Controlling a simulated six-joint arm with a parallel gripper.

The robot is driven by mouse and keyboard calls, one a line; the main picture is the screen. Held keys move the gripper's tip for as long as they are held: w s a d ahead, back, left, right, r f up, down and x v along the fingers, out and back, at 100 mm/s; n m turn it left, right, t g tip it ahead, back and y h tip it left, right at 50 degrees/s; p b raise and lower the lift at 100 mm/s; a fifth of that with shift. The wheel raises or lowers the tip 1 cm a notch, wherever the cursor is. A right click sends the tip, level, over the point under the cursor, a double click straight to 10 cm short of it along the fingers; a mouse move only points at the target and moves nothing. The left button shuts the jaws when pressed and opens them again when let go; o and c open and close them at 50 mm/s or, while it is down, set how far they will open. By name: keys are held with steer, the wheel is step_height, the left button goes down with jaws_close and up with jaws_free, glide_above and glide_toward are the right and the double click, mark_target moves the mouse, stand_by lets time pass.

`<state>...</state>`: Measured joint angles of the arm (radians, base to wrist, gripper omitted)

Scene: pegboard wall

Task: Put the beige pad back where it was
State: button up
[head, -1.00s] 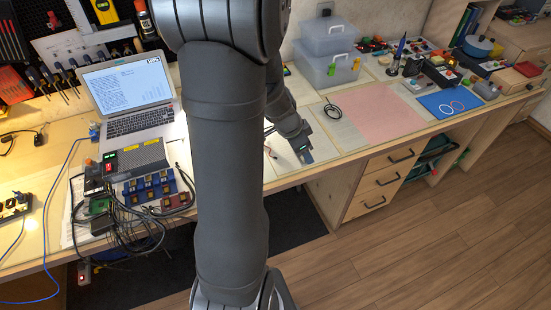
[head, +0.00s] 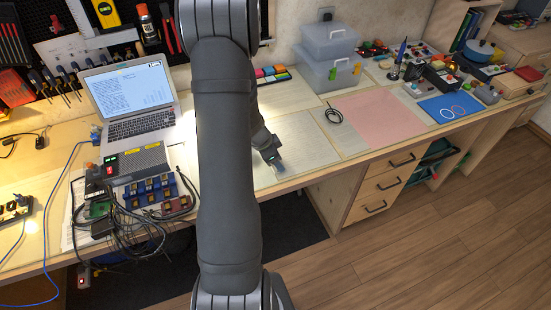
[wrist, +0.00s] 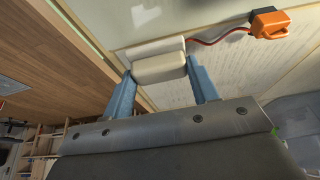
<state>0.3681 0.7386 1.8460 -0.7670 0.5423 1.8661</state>
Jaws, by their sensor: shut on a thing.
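My gripper (head: 279,166) is over the front part of the workbench (head: 310,168), left of the pink mat in the head view. In the wrist view my gripper (wrist: 160,72) has its two blue fingers shut on the beige pad (wrist: 160,68), one at each end. The pad is a small block with rounded edges. I cannot tell whether it touches the surface beyond it. In the head view the pad is too small and covered to make out.
A laptop (head: 128,98) and cabled devices stand on the left. A black cable coil (head: 333,116), the pink mat (head: 385,118) and clear boxes (head: 328,58) are to the right. The wrist view shows an orange connector (wrist: 271,23) on a red cable.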

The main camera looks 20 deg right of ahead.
steer(key=shift+f, duration=0.15)
steer(key=o, duration=1)
steer(key=v, duration=1.2)
